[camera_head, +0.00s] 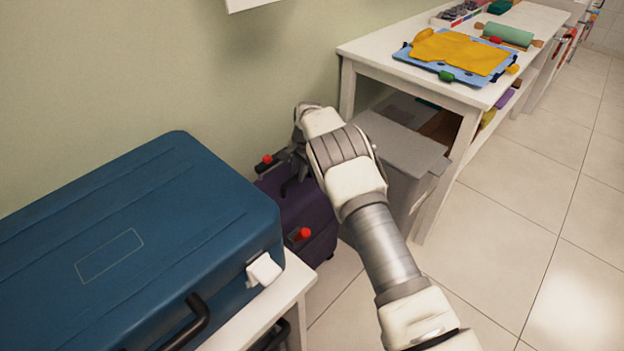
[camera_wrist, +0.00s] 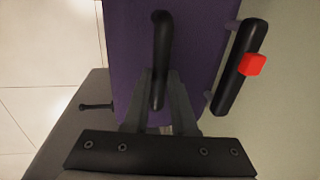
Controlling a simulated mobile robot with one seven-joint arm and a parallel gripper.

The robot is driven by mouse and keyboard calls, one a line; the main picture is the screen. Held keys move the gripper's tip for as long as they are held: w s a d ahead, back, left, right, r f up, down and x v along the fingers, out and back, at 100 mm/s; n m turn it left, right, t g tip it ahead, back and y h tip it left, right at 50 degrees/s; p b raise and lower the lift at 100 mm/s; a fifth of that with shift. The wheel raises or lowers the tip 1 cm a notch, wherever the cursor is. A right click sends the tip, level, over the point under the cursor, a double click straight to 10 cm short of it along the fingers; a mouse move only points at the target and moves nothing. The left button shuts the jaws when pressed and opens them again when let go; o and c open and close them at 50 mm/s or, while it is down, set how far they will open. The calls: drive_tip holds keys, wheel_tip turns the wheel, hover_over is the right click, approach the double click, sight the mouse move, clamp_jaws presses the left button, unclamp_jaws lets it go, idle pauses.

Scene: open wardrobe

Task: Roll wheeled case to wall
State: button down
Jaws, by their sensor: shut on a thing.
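The purple wheeled case (camera_head: 312,217) stands on the floor beside the wall (camera_head: 270,85), between the blue case and the table. It has black fittings with red parts on top. In the wrist view its purple top (camera_wrist: 195,50) fills the middle, with a black handle (camera_wrist: 160,45) across it. My gripper (camera_wrist: 160,100) is shut on that handle, one finger on each side. In the head view my arm hides the gripper's tips and part of the case. The wall also shows at the right of the wrist view (camera_wrist: 292,110), close to the case's side.
A large blue case (camera_head: 140,230) lies on a white bench (camera_head: 285,300) at the left. A grey box (camera_head: 405,150) stands under the white table's (camera_head: 375,57) near end, close to my arm. Tiled floor (camera_head: 510,230) is clear at the right.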

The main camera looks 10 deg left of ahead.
drive_tip(key=shift+w+a+r, duration=0.15)
drive_tip(key=shift+w+a, duration=0.25)
drive_tip(key=shift+a, duration=0.1)
drive_tip(key=c, duration=0.7)
unclamp_jaws()
drive_tip(key=shift+a, duration=0.1)
drive_tip(key=shift+c, duration=0.2)
wheel_tip(320, 180, up, 17)
drive_tip(key=s+d+p, duration=0.2)
drive_tip(key=d+p, duration=0.1)
drive_tip(key=p, duration=0.1)
